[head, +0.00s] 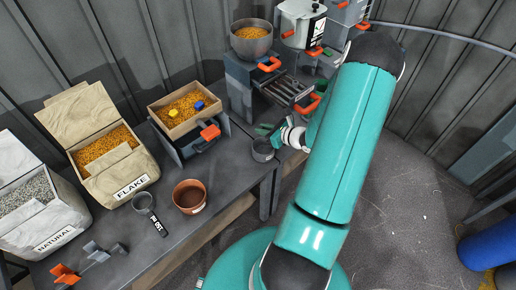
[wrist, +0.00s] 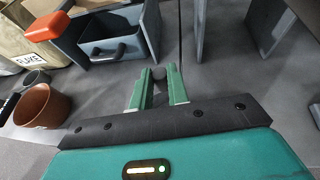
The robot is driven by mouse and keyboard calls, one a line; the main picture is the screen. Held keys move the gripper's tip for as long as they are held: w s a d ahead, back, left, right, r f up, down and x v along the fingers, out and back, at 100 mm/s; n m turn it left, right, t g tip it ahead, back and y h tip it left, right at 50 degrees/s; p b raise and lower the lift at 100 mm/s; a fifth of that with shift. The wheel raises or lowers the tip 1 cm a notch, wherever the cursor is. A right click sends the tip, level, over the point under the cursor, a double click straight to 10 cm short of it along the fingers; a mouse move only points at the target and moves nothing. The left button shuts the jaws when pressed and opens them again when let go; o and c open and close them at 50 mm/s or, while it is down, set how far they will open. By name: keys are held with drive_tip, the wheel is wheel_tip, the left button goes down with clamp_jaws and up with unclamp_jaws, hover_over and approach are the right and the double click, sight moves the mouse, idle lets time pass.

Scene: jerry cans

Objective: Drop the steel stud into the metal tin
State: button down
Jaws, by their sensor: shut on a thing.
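My gripper (wrist: 158,80) has its two green fingers on either side of a small dark grey piece, which looks like the steel stud (wrist: 158,73). It holds the piece at the fingertips, above the grey surface. In the head view my gripper (head: 264,129) is at the right end of the bench, and the stud cannot be made out there. I cannot make out the tin in the wrist view.
A copper pot (head: 190,196) and a grey measuring scoop (head: 143,202) stand on the bench to the left. A wooden box of grain (head: 166,128) sits on a grey bin with an orange clamp. Feed sacks (head: 131,187) stand further left. A steel bowl (head: 251,46) is behind.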

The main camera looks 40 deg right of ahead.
hover_over(265, 152)
drive_tip(key=shift+f, duration=2.95)
drive_tip(key=c, duration=1.3)
unclamp_jaws()
drive_tip(key=shift+w, duration=0.1)
drive_tip(key=v, duration=1.4)
drive_tip(key=shift+a, duration=0.1)
drive_tip(key=shift+w, duration=0.1)
